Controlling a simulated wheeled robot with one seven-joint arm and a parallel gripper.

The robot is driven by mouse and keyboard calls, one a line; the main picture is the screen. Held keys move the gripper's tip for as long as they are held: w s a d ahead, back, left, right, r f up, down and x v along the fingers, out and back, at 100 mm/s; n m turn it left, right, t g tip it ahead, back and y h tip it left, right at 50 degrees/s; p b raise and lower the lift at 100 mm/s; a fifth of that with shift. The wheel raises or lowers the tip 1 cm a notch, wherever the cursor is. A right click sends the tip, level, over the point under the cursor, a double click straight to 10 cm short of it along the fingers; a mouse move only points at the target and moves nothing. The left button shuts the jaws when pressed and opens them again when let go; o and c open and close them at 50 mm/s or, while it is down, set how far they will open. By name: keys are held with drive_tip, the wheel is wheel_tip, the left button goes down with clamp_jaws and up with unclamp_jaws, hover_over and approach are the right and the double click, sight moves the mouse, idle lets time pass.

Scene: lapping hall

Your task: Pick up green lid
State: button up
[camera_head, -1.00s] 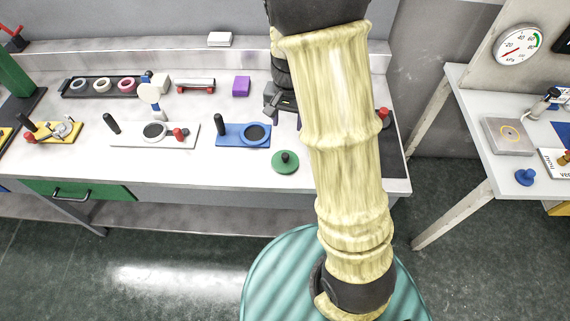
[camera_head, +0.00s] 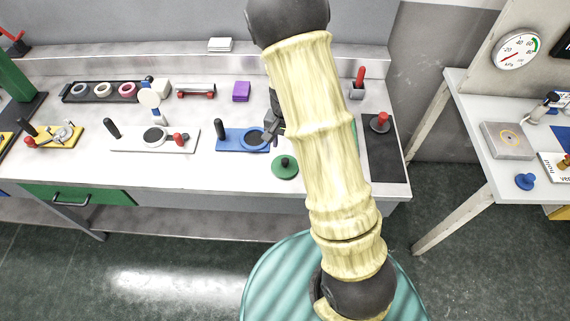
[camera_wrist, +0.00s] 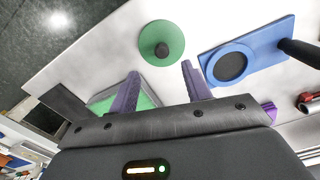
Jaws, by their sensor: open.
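The green lid (camera_head: 285,167) is a round green disc with a dark knob on top. It lies on the front part of the workbench (camera_head: 230,180), to the right of and in front of the blue fixture. In the wrist view the green lid (camera_wrist: 161,43) lies ahead of my gripper (camera_wrist: 160,82), apart from the fingertips. My gripper's two purple fingers are spread, with nothing between them. In the head view my gripper (camera_head: 270,128) is mostly hidden behind my arm, above the bench near the blue fixture.
A white fixture (camera_head: 180,147) is farther left. A purple block (camera_head: 241,91) stands behind. A red-knobbed piece (camera_head: 380,121) is on a dark mat at right. A green surface (camera_wrist: 118,97) lies below my fingers.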

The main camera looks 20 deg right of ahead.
hover_over(285, 159)
drive_tip(key=shift+s+f, duration=0.15)
drive_tip(key=shift+f, duration=0.95)
drive_tip(key=shift+s+f, duration=0.15)
drive_tip(key=shift+f, duration=0.9)
drive_tip(key=shift+w+f+p, duration=0.15)
drive_tip(key=shift+f+p, duration=0.5)
drive_tip(key=shift+f, duration=1.95)
clamp_jaws()
drive_tip(key=shift+r, duration=0.1)
wheel_tip(285, 159, up, 10)
drive_tip(key=shift+f+b, duration=0.1)
drive_tip(key=shift+b, duration=0.35)
